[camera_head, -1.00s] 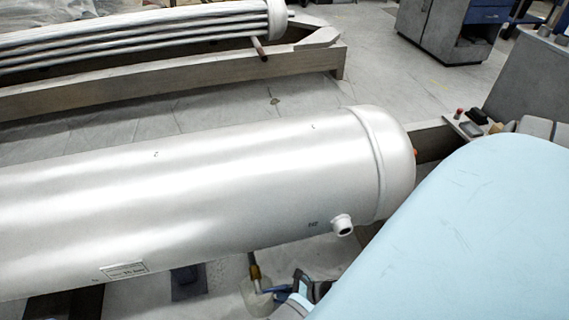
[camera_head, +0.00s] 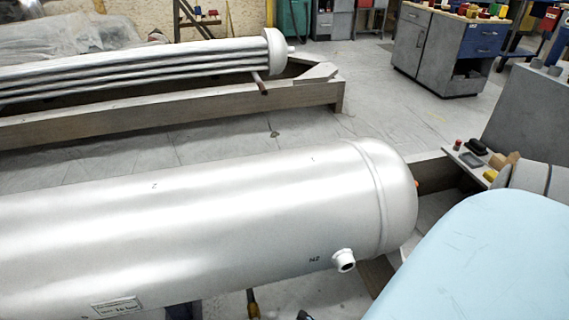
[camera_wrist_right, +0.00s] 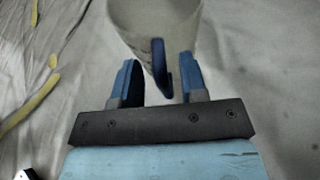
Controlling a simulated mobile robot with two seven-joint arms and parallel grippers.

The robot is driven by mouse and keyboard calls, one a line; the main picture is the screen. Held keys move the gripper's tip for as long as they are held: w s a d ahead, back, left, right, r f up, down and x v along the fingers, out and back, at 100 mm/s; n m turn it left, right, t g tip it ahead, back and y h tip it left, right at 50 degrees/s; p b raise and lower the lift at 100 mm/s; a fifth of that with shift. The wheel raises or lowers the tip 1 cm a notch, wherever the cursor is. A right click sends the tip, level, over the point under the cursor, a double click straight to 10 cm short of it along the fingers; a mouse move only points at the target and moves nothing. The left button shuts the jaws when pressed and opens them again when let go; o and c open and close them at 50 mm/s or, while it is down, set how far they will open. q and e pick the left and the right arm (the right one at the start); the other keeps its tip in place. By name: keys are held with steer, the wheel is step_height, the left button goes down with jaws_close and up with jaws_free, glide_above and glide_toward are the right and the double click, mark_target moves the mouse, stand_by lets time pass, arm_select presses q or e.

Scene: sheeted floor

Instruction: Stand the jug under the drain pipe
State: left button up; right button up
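The jug (camera_wrist_right: 183,22) is pale and translucent with a dark blue handle (camera_wrist_right: 159,62), at the top of the right wrist view. My right gripper (camera_wrist_right: 158,62) has its blue fingers apart, one on each side of the handle, with a gap showing on both sides. In the head view, the drain pipe (camera_head: 252,304) is a short brownish-yellow piece below the silver tank (camera_head: 220,215), at the bottom edge. The jug is out of the head view now, so its place relative to the pipe cannot be seen. My left gripper is not in view.
A side nozzle (camera_head: 344,261) sticks out of the tank near its domed end. A long wooden cradle (camera_head: 180,127) holds a tube bundle behind. Grey cabinets (camera_head: 437,50) stand at the back right. Yellow strips (camera_wrist_right: 42,92) lie at the left in the wrist view.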

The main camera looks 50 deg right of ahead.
arm_select(q)
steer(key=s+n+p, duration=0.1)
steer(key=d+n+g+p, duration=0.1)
steer(key=p, duration=0.1)
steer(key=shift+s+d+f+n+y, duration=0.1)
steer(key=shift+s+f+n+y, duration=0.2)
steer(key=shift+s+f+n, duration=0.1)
arm_select(e)
steer(key=v, duration=1.1)
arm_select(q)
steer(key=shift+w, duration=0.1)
